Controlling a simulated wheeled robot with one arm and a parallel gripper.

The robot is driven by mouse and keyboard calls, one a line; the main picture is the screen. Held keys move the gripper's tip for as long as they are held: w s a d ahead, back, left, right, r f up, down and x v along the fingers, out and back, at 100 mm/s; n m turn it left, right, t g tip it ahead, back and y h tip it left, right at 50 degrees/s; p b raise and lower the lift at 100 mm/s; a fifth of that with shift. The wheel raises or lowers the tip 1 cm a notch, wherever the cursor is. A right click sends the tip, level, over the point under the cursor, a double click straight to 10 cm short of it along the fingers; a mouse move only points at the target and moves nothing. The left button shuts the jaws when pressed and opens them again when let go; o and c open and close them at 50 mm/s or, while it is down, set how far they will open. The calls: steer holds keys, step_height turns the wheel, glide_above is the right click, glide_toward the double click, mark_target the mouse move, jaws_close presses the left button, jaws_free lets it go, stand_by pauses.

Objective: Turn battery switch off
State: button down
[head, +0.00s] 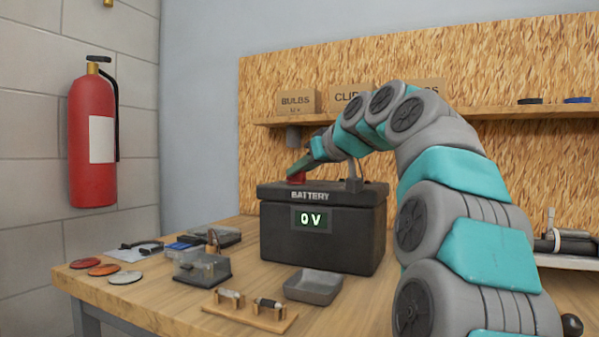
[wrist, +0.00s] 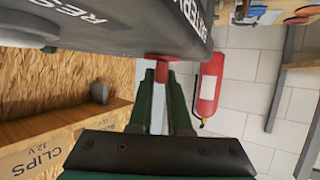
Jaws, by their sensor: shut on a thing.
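The black battery box (head: 325,240) stands on the workbench. It is labelled BATTERY and its display (head: 311,219) reads 0 V. A red switch knob (head: 297,178) sits at the left of its top. My gripper (head: 306,166) reaches over the box from the right, down to this knob. In the wrist view the box's dark side (wrist: 125,25) is at the top, and my gripper (wrist: 162,85) is shut on the red knob (wrist: 162,71). The fingers hide part of the knob, and I cannot read its turn angle.
A shelf (head: 480,113) with boxes (head: 298,101) runs behind the battery. Small parts, a grey tray (head: 313,287) and a wooden fuse holder (head: 250,317) lie on the bench in front. A fire extinguisher (head: 92,140) hangs on the left wall. A metal post stands right of the knob.

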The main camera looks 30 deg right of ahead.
steer(key=c, duration=0.9)
jaws_free()
steer(key=shift+o, duration=0.2)
steer(key=shift+s, duration=0.1)
steer(key=shift+v, duration=3.8)
